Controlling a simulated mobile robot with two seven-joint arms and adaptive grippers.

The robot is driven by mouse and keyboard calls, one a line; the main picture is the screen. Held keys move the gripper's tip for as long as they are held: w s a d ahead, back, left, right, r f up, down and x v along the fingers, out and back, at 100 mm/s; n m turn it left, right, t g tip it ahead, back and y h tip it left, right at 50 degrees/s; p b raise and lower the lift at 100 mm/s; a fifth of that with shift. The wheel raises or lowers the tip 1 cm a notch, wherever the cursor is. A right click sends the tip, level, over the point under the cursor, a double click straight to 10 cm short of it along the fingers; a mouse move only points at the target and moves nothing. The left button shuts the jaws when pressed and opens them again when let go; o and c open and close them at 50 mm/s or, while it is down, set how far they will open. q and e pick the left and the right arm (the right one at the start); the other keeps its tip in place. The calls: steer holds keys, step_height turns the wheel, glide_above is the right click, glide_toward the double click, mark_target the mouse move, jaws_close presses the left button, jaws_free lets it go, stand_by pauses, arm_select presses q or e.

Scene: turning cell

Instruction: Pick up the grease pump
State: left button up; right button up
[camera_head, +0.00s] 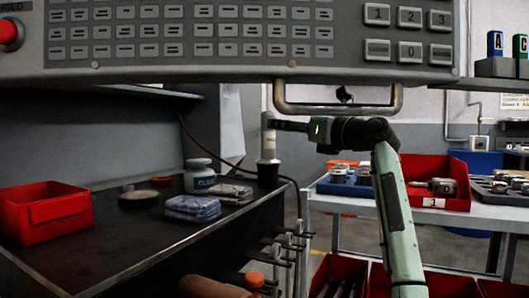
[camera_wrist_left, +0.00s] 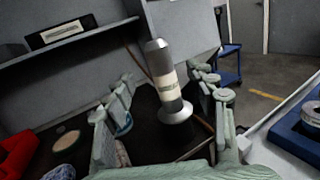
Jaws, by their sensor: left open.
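The grease pump (camera_head: 268,146) is a slim grey cylinder with a cream label. It stands upright near the back right corner of the dark bench top, above a dark base. In the left wrist view the grease pump (camera_wrist_left: 168,82) appears tilted, with a flared metal collar low down. My left gripper (camera_head: 276,124) is open and level, pointing left at the pump's upper part. In the wrist view the pump shows between the fingers of my left gripper (camera_wrist_left: 170,115), with gaps on both sides. I cannot tell whether the tips reach past it. My right gripper is out of view.
A large control panel (camera_head: 210,68) hangs above, with a metal handle bar (camera_head: 338,109) close over my gripper. A white-blue tub (camera_head: 200,177), folded cloths (camera_head: 192,209) and a red bin (camera_head: 45,213) are on the bench. Another red bin (camera_head: 422,168) stands on the table at right.

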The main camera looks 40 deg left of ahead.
mark_target(268, 137)
arm_select(q)
steer(key=shift+n+h, duration=0.4)
steer(key=shift+h, duration=0.1)
steer(key=a, duration=0.5)
steer(key=w+a, duration=0.1)
steer(key=a, duration=0.1)
steer(key=shift+w+a+f+p, duration=0.1)
steer(key=shift+a+f+p, duration=0.2)
steer(key=shift+a, duration=0.05)
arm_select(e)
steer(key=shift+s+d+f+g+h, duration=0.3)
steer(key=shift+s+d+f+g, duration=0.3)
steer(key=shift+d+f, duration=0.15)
arm_select(q)
steer(key=shift+c, duration=0.6)
jaws_close()
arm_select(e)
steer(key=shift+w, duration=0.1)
